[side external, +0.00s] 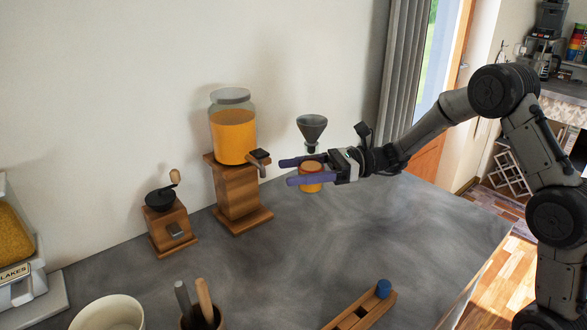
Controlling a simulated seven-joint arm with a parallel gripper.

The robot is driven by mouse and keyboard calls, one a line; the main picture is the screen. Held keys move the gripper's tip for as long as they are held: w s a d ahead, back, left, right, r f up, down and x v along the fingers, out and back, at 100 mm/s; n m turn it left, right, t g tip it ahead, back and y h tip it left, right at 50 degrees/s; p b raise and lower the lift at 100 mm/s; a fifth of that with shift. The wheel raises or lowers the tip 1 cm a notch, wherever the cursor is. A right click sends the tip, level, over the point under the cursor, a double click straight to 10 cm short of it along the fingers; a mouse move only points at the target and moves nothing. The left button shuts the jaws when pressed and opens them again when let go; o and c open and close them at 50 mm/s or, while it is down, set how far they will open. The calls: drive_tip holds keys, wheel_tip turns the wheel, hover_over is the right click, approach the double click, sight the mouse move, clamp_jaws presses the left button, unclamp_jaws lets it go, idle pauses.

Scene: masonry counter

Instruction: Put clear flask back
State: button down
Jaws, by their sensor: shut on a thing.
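My gripper (300,171), with purple fingers, reaches in from the right and is shut on a small clear flask (312,188) with orange contents. One finger crosses in front of the flask and the other passes behind it. The flask looks upright. I cannot tell whether its base touches the counter. A grey funnel (312,128) shows directly above the flask; whether its stem sits in the flask's mouth is unclear. A wooden rack (347,321) with dark slots lies at the front edge of the picture, with a blue-topped item (383,289) at its right end.
A glass dispenser (233,135) with orange contents stands on a wooden stand (240,190) left of my gripper. A wooden grinder (172,230), white bowl (108,314), utensil cup (203,318) and scale (22,285) are further left. The grey counter's (420,225) middle and right are clear.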

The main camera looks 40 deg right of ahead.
drive_tip(key=s, duration=0.6)
drive_tip(key=shift+s, duration=0.2)
idle(1.1)
idle(0.3)
drive_tip(key=s+d+f+g, duration=0.1)
drive_tip(key=s+d+f, duration=0.1)
drive_tip(key=s, duration=1.4)
drive_tip(key=shift+t, duration=0.3)
drive_tip(key=w+f, duration=0.3)
drive_tip(key=w, duration=0.1)
drive_tip(key=w+a+f, duration=0.1)
drive_tip(key=w+f, duration=0.1)
drive_tip(key=w, duration=0.2)
drive_tip(key=w+a+f, duration=0.1)
drive_tip(key=w+f, duration=0.2)
drive_tip(key=w, duration=0.2)
drive_tip(key=shift+f, duration=0.35)
drive_tip(key=shift+w+a+f, duration=0.15)
drive_tip(key=shift+w+f, duration=0.3)
drive_tip(key=shift+f, duration=0.05)
drive_tip(key=shift+w+f, duration=0.15)
drive_tip(key=shift+f, duration=1.5)
